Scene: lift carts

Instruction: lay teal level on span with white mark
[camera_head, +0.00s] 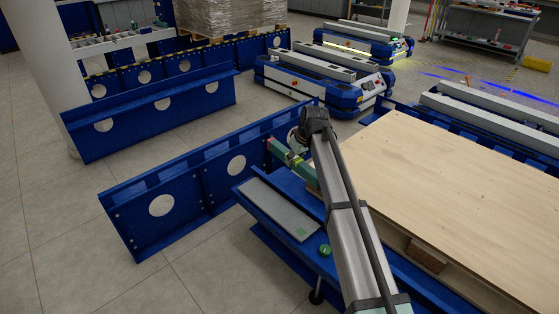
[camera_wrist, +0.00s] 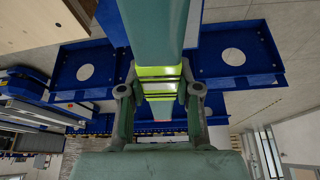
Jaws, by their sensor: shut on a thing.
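The teal level (camera_head: 288,155) is a long bar with a red end, held up beside my arm in the head view. In the wrist view the teal level (camera_wrist: 155,25) runs up the middle, with bright yellow-green bands between the fingers. My gripper (camera_wrist: 159,92) is shut on it, one finger on each side. In the head view my gripper (camera_head: 297,143) is partly hidden by my arm. A grey span (camera_head: 272,207) with a green square mark lies on a blue beam below the level. I cannot make out a white mark on any span.
A blue beam with round holes (camera_head: 190,183) stands behind and left of the grey span. A wooden board (camera_head: 460,185) lies to the right. A small green round thing (camera_head: 325,249) is near the grey span. Blue lift carts (camera_head: 320,82) stand behind. Tiled floor is open at left.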

